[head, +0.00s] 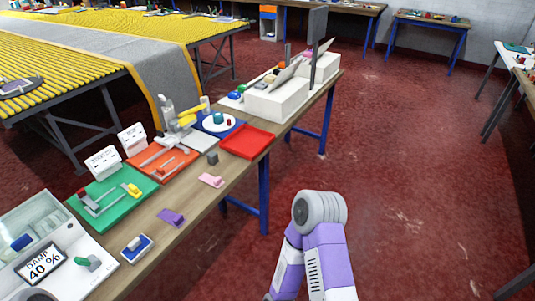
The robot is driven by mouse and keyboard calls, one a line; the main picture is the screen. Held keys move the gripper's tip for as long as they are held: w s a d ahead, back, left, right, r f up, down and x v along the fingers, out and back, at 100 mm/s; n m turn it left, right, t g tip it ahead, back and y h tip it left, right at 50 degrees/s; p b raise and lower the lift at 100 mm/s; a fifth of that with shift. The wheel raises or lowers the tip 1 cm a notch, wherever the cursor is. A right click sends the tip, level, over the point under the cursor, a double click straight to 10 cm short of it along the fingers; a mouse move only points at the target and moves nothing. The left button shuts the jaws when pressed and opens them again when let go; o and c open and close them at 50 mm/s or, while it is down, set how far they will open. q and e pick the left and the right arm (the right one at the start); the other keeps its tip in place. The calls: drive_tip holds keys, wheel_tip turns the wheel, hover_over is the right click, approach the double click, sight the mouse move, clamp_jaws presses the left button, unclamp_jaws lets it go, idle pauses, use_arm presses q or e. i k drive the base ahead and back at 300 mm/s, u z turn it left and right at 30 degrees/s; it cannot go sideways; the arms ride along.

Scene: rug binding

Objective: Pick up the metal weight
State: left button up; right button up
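A small dark grey cube (212,158), which looks like the metal weight, sits on the wooden workbench (200,190) near its right edge. It lies between the orange-red mat and the red tray, with a pink object just in front of it. Nothing is touching it from above. One of my arms, purple and white with a grey joint, rises at the bottom centre, off the bench's right side and apart from the cube. Neither gripper shows in the head view.
A red tray (247,141), an orange-red mat (172,171) and a green mat (125,213) with tools lie on the bench. A pink block (211,181) and a purple block (171,217) lie near its edge. White machines (275,100) stand at the far end. Red floor right is open.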

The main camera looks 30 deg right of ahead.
sight(212, 156)
drive_tip(key=z, duration=1.55)
drive_tip(key=i, duration=1.8)
drive_tip(key=u, duration=1.85)
